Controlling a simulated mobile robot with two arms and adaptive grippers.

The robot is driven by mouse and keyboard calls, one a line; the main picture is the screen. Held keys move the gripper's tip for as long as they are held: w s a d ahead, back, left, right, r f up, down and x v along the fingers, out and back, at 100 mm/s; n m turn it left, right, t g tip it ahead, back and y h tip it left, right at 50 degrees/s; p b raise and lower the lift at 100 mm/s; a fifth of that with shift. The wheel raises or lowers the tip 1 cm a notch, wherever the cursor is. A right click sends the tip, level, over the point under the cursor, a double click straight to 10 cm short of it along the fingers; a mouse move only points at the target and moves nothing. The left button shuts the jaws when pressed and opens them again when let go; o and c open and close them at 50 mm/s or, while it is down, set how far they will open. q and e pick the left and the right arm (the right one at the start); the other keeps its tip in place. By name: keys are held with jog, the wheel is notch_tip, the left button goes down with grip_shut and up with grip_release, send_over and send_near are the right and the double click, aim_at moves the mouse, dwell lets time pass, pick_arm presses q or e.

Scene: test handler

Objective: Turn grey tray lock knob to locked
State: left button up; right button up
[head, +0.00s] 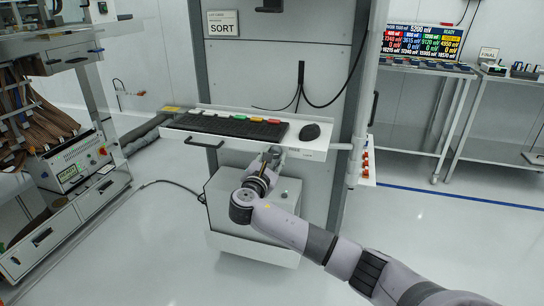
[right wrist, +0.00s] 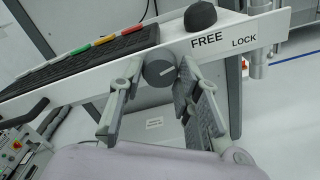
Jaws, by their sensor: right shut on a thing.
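The grey tray lock knob (right wrist: 159,70) is a round dial with a white pointer line, on the front face of the pale keyboard tray (right wrist: 268,33). The line slants slightly up toward the right in the right wrist view. The words FREE and LOCK are printed to the right of the knob, LOCK farther right. My right gripper (right wrist: 160,84) is shut on the knob, one finger on each side of it. In the head view, my right gripper (head: 272,155) is at the tray's front edge and hides the knob. My left gripper is not in view.
A black keyboard (head: 225,126) with coloured strips and a dark mouse (head: 309,132) lie on the tray. A grey box (head: 222,205) stands below it. A rack with a white instrument (head: 80,160) is at left, tables at back right. The floor at right is clear.

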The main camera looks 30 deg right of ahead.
jog(key=m, duration=0.2)
jog(key=shift+f+m, duration=0.1)
jog(key=shift+m, duration=0.2)
dwell(0.3)
jog(key=o, duration=1.1)
jog(key=shift+o, duration=0.2)
